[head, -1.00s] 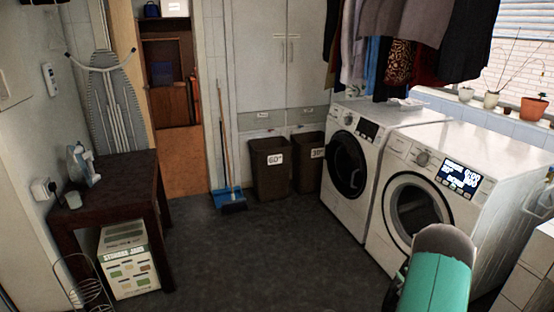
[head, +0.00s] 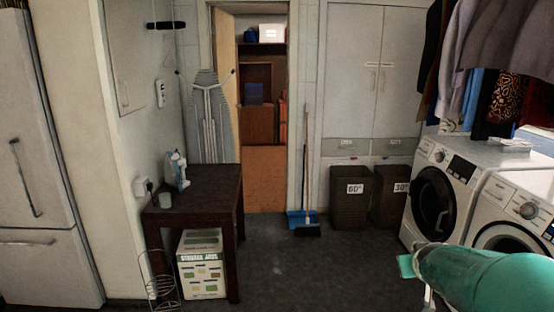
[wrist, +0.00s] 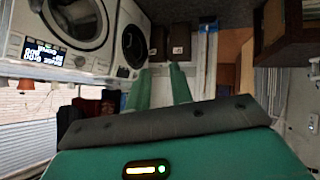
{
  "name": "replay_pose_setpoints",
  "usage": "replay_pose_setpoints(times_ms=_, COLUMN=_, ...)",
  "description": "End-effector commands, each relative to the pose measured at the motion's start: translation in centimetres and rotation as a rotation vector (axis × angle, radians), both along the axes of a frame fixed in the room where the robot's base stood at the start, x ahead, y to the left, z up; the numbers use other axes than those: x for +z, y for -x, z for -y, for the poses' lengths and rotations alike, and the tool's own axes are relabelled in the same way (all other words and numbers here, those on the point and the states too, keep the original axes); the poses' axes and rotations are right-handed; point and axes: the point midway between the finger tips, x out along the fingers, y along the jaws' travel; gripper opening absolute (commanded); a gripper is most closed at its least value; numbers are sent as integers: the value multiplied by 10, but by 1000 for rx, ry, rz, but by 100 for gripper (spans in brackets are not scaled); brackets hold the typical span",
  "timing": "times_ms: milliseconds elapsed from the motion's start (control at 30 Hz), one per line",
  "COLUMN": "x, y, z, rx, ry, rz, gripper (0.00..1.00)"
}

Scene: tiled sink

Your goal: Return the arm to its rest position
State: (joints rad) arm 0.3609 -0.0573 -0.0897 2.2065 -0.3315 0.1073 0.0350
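My gripper (wrist: 160,68) shows in the wrist view, which is upside down. Its two green fingers stand apart with nothing seen between them, so it is open and empty. In the head view a green part of my arm (head: 485,275) reaches in from the lower right, in front of the washing machines. A small green piece sticks out at its left end; the fingers cannot be made out clearly there.
Two white washers (head: 437,190) stand at the right under hanging clothes. Two dark bins (head: 349,208) and a blue dustpan (head: 298,219) are at the back. A dark table (head: 205,190) and a fridge (head: 35,160) are at left. The middle floor is clear.

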Motion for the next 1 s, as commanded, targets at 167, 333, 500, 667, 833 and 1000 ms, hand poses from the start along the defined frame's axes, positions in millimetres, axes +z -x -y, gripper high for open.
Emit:
replay_pose_setpoints(times_ms=167, x=24, y=43, z=-78, rx=42, ry=-82, rz=-66, gripper=22)
replay_pose_setpoints(times_ms=333, x=33, y=95, z=-144, rx=96, ry=-163, rz=-148, gripper=22)
replay_pose_setpoints(times_ms=500, x=32, y=155, z=-200, rx=169, ry=-237, rz=-239, gripper=22)
replay_pose_setpoints(times_ms=667, x=27, y=197, z=-231, rx=223, ry=-280, rz=-308, gripper=22)
replay_pose_setpoints(times_ms=833, x=24, y=211, z=-240, rx=239, ry=-293, rz=-337, gripper=22)
replay_pose_setpoints(times_ms=1000, x=24, y=210, z=-240, rx=239, ry=-294, rz=-336, gripper=22)
